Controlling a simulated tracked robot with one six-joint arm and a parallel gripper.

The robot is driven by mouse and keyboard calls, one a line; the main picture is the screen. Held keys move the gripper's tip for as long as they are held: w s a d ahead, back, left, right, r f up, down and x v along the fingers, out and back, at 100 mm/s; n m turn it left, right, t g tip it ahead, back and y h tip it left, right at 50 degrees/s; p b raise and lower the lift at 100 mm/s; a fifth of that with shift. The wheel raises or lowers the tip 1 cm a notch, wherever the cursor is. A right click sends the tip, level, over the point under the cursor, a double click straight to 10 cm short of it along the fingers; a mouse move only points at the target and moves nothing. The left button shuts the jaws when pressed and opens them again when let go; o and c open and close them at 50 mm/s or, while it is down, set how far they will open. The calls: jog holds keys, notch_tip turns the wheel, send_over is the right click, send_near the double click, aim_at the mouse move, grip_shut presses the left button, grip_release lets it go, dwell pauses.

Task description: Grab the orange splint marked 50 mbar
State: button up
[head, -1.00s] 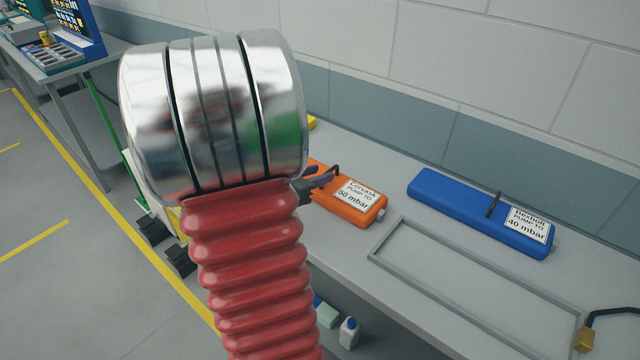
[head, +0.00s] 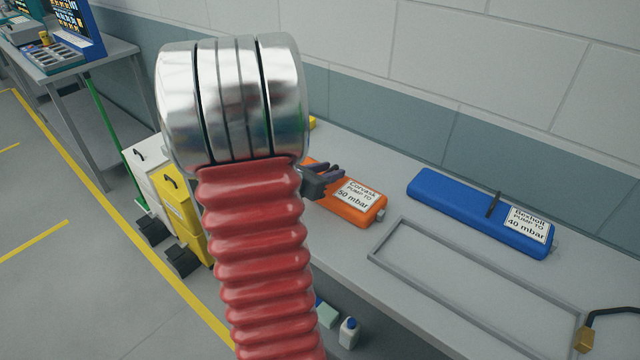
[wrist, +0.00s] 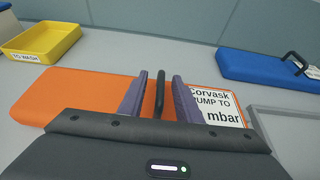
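The orange splint (head: 364,213) lies flat on the grey bench, its label reading Corvask, pump to 50 mbar. In the head view my arm hides its left end. My gripper (head: 331,172) is over the splint's middle. In the wrist view the orange splint (wrist: 75,92) spans the picture below the fingers. My gripper (wrist: 161,82) is open, with its two purple-grey fingers on either side of the splint's upright black handle (wrist: 160,95). A gap shows between each finger and the handle. Whether the fingertips are low enough to reach the splint is unclear.
A blue splint (head: 465,210) marked 40 mbar lies to the right on the bench. An empty grey frame outline (head: 400,265) is in front of it. A yellow tray (wrist: 45,42) labelled TO WASH stands to the left. A wall runs along the back.

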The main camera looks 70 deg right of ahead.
jog(key=shift+c, duration=0.2)
grip_shut()
dwell(0.4)
jog(key=shift+w, duration=0.1)
dwell(1.0)
